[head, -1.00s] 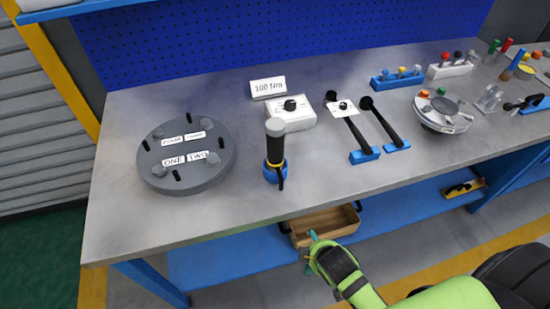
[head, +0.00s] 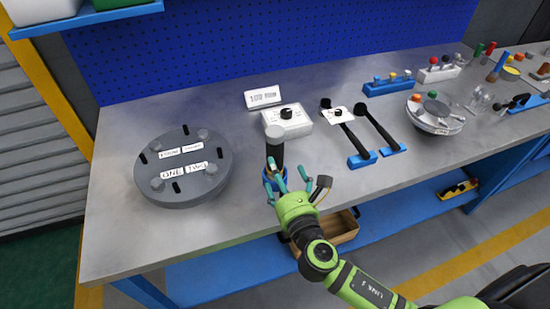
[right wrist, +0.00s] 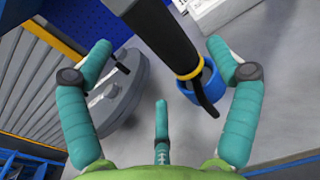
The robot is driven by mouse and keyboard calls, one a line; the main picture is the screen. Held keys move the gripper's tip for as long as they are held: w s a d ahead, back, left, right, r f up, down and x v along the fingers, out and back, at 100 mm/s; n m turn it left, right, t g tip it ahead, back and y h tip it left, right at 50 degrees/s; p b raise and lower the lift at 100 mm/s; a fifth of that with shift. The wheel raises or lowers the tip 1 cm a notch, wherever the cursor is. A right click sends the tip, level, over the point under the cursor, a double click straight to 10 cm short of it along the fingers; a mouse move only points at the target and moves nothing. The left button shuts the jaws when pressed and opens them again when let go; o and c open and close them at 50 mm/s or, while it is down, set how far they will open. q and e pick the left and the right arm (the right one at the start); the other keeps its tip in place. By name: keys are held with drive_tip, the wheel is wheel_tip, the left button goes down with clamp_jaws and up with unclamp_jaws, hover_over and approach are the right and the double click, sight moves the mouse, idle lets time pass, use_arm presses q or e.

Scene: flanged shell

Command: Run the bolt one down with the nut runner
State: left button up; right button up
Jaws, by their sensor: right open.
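The round grey flanged shell (head: 215,187) lies at the left of the bench, with several bolts on top and labels ONE (head: 172,174) and TWO (head: 196,169). Bolt one (head: 157,184) is by the ONE label. The nut runner (head: 275,148), dark with a grey top and yellow ring, stands upright in a blue holder (right wrist: 188,90). My right gripper (head: 292,185) is open at the near side of the nut runner and partly hides its lower part. In the right wrist view the nut runner (right wrist: 160,32) stands ahead, between the spread fingers. My left gripper is out of view.
A white box with a black knob (head: 287,120) and a torque sign (head: 263,97) stand behind the nut runner. A wooden crate (head: 342,235) sits on the lower shelf. The front left bench top is clear.

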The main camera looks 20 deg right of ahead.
sight(274, 156)
drive_tip(key=shift+n+y, duration=0.3)
drive_tip(key=shift+n, duration=0.5)
drive_tip(key=w, duration=0.2)
drive_tip(key=w+p, duration=0.1)
drive_tip(key=w, duration=0.1)
drive_tip(key=w+r, duration=0.1)
drive_tip(key=w, duration=0.1)
drive_tip(key=shift+w+p, duration=0.3)
drive_tip(key=shift+p, duration=0.1)
drive_tip(key=shift+w+a, duration=0.1)
drive_tip(key=shift+w, duration=0.3)
drive_tip(key=shift+f, duration=0.1)
drive_tip(key=shift+s, duration=0.1)
drive_tip(key=c, duration=1.8)
drive_tip(key=shift+r, duration=0.2)
